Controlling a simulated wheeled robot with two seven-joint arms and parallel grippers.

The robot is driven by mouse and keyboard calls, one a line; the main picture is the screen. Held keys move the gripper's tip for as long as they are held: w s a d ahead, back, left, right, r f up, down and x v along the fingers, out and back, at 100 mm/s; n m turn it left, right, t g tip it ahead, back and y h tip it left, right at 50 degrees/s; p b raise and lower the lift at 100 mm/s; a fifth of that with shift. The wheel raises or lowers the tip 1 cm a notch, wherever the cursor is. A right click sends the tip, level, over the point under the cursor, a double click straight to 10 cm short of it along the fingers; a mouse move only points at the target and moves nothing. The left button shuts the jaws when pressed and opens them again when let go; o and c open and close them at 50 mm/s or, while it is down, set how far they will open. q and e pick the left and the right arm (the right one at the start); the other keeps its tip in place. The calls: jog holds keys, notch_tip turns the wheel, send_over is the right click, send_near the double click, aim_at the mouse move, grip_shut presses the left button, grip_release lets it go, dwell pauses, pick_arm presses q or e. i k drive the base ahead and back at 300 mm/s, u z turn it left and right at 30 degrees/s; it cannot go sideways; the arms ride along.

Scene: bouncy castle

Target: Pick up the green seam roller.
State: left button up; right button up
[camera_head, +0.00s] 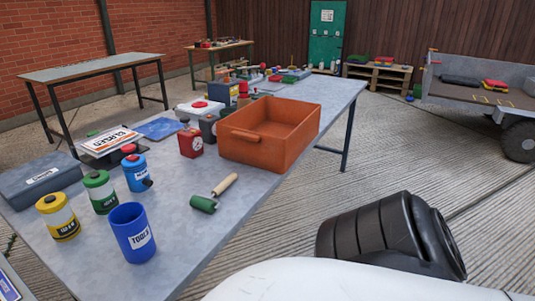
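The green seam roller (204,203) lies on the grey worktable (185,245), near its right edge. It has a green roller head at the lower left and a pale wooden handle (225,184) pointing to the upper right. It lies just in front of the orange bin, apart from it. Neither of my grippers shows in the head view. A dark ribbed part and a white part of my own body fill the bottom right, to the right of the table.
An orange bin (248,150) stands behind the roller. A blue tools cup (132,233), several labelled cans and a red container (190,143) stand to its left. The tabletop around the roller is bare. A trailer (460,94) stands at the far right.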

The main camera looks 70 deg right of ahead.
aim_at(202, 202)
jog(key=z, duration=2.6)
jog(key=k, duration=0.3)
jog(key=u, duration=4.15)
jog(key=k, duration=1.2)
jog(key=z, duration=1.5)
